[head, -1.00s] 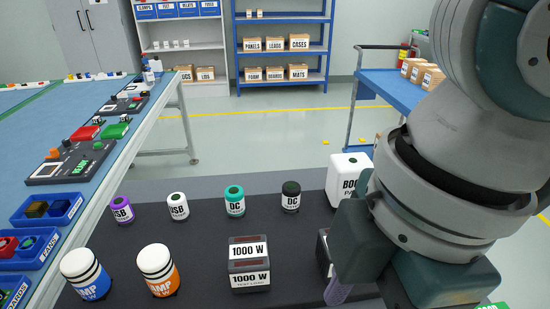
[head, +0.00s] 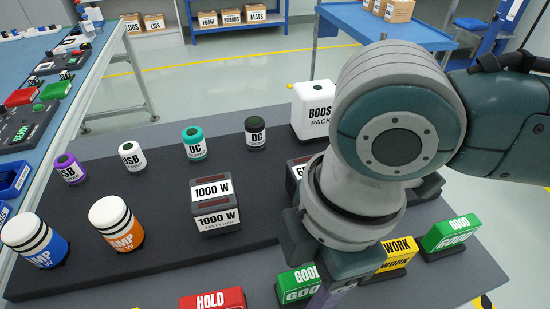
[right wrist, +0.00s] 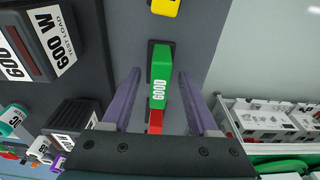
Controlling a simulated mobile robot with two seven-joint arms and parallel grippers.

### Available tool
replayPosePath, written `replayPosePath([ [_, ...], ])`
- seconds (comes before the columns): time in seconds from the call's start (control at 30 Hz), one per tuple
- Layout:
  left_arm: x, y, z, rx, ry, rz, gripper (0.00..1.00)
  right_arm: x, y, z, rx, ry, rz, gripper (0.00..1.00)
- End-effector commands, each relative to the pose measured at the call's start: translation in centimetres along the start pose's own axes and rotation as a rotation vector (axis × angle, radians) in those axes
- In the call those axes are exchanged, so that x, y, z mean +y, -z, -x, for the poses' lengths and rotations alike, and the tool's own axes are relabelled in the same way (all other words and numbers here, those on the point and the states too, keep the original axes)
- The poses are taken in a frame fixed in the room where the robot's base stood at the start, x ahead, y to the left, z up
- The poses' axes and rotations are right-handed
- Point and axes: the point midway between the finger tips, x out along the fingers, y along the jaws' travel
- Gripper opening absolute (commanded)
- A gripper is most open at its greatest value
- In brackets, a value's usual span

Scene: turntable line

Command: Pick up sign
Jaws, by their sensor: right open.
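Block-shaped signs stand along the near side of the dark bench. They are a red HOLD sign (head: 212,300), a green GOOD sign (head: 298,287), a yellow WORK sign (head: 397,257) and another green GOOD sign (head: 450,234). My right gripper (head: 335,298) points down by the middle GOOD sign and partly hides it. In the right wrist view my right gripper (right wrist: 160,76) is open, its purple fingers appearing on either side of the green GOOD sign (right wrist: 160,90). Contact cannot be told. The yellow sign (right wrist: 165,7) and part of a red one (right wrist: 155,122) line up with it.
Beyond the signs stand a 1000 W test load (head: 216,206), a white boost pack (head: 314,110), small DC and USB cylinders (head: 195,143), and blue (head: 36,240) and orange (head: 118,222) lamps.

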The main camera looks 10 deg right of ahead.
Motion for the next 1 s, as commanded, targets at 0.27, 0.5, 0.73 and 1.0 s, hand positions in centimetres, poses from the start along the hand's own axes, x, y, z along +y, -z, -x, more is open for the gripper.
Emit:
replayPosePath([
  [0.27,-0.21,0.05,0.03,0.001,0.006,-0.007,0.50,0.00,0.01,0.06,0.000,0.000,0.000,0.47],
  [0.5,-0.25,0.06,0.03,0.001,0.007,-0.008,0.50,0.01,0.00,0.08,0.000,0.000,0.000,0.20],
  [0.73,-0.25,0.08,0.03,0.002,0.007,-0.008,0.50,0.01,0.00,0.08,0.000,0.000,0.000,0.00],
  [1.0,-0.14,0.11,0.04,0.003,0.004,-0.004,0.50,0.03,0.01,0.10,0.000,0.000,0.000,0.00],
])
